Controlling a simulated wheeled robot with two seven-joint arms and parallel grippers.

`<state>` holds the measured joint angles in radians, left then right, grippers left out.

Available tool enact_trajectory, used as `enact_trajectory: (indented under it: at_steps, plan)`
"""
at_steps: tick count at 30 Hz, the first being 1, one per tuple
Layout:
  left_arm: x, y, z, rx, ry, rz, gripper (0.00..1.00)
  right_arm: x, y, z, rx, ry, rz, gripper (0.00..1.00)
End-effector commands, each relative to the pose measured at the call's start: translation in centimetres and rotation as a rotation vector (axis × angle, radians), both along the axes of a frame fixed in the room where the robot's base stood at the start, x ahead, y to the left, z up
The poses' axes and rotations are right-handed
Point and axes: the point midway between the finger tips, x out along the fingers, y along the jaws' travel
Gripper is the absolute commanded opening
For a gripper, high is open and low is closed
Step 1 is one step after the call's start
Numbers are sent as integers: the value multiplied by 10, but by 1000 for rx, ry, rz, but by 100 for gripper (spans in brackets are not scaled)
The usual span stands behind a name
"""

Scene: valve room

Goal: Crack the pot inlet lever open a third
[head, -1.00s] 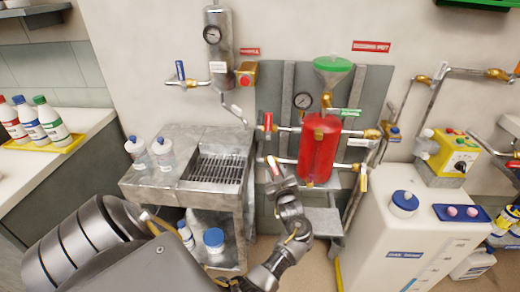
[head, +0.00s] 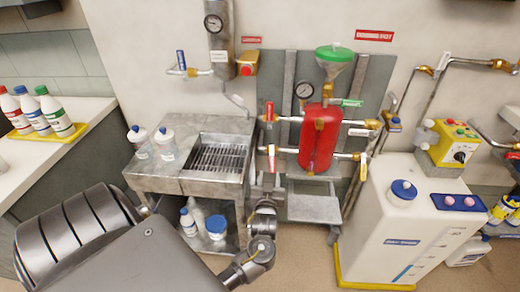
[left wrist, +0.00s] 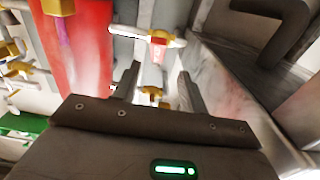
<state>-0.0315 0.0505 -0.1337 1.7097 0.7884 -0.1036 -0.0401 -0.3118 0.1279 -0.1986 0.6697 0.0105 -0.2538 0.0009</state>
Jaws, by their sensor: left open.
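The red pot (head: 320,138) with a green funnel (head: 334,54) hangs on a grey wall panel. On its left are an upper pipe with a red lever (head: 269,111) and a lower pipe with a red-and-white lever (head: 271,158). A pale lever (head: 363,170) is at its lower right. I cannot tell which is the inlet lever. My left gripper (head: 267,186) is below the lower-left lever. In the left wrist view the gripper (left wrist: 158,88) is open, its fingers apart and empty, with a red-marked lever (left wrist: 160,46) ahead of the gap. My right gripper is out of view.
A metal sink bench (head: 215,180) with bottles stands left of my gripper. A metal tray (head: 314,206) sits below the pot. A white tank (head: 400,225) is at the right. A gauge (head: 304,90) is beside the pot.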

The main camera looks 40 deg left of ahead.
Motion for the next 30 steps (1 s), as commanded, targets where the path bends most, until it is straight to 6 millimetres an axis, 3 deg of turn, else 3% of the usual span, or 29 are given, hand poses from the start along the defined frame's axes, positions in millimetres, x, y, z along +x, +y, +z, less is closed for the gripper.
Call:
enact_trajectory:
  at_steps: [5, 17, 30]
  plan:
    - [-28, -22, -3, -1, 12, -4, 43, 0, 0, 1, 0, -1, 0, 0]
    - [-31, -50, -83, 17, 259, -152, 43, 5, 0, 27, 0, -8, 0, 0]
    - [-67, -75, -166, 2, 504, -287, 43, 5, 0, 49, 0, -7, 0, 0]
